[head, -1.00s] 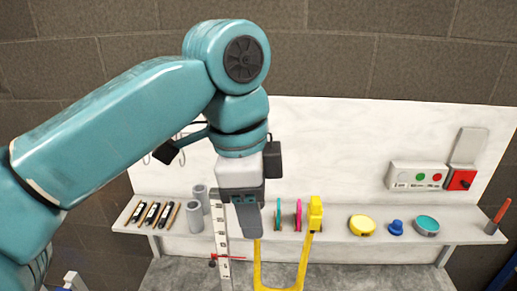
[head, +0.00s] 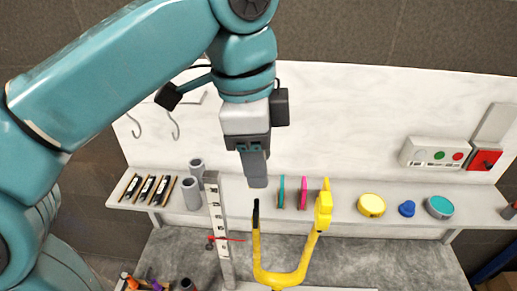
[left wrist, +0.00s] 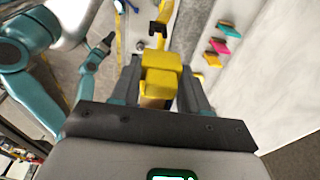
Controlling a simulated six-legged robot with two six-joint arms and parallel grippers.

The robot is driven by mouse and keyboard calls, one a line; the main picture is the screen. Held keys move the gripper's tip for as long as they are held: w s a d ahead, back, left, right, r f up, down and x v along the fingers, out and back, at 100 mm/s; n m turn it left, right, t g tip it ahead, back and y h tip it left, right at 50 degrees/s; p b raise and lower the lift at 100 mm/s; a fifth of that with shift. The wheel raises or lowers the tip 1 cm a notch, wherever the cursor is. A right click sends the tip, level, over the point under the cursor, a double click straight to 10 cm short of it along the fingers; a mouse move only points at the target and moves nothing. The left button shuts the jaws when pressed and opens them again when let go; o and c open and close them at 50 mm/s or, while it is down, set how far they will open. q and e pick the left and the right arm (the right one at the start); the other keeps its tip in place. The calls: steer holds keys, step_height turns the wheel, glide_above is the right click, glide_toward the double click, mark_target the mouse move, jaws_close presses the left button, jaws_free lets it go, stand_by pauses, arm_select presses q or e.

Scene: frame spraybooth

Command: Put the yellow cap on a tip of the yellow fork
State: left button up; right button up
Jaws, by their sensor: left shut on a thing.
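The yellow fork (head: 283,279) stands with its two prongs up in front of the shelf in the head view. Its left prong ends in a bare dark tip (head: 256,213). Its right prong carries a yellow block-like end (head: 323,204). My left gripper (head: 257,184) points down just above the left tip, apart from it in the picture. In the left wrist view its fingers (left wrist: 160,88) are shut on a yellow block, the yellow cap (left wrist: 160,62). The fingers hide the cap in the head view. A dark-ended yellow piece shows beyond it.
A shelf (head: 345,222) behind holds grey cylinders, teal and pink pieces, a yellow disc (head: 371,205), a blue knob (head: 407,208) and a teal disc (head: 439,207). A perforated grey post (head: 216,220) with a red pointer stands left of the fork.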

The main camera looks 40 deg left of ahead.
arm_select(q)
steer(key=shift+s+a, duration=0.2)
steer(key=shift+s, duration=0.05)
steer(key=shift+w+d, duration=0.25)
steer(key=shift+w, duration=0.1)
steer(key=shift+f, duration=0.2)
steer(key=shift+s+a+f+b, duration=0.1)
steer(key=shift+s+f+b, duration=0.1)
steer(key=shift+f+b, duration=0.25)
steer(key=shift+s+a+f+b, duration=0.1)
steer(key=shift+s+f+b, duration=0.05)
steer(key=shift+f+b, duration=0.3)
steer(key=f+b, duration=0.2)
steer(key=shift+w+d+f, duration=0.15)
steer(key=shift+w+f, duration=0.15)
steer(key=shift+s+f, duration=0.1)
steer(key=shift+s, duration=0.15)
steer(key=shift+w, duration=0.25)
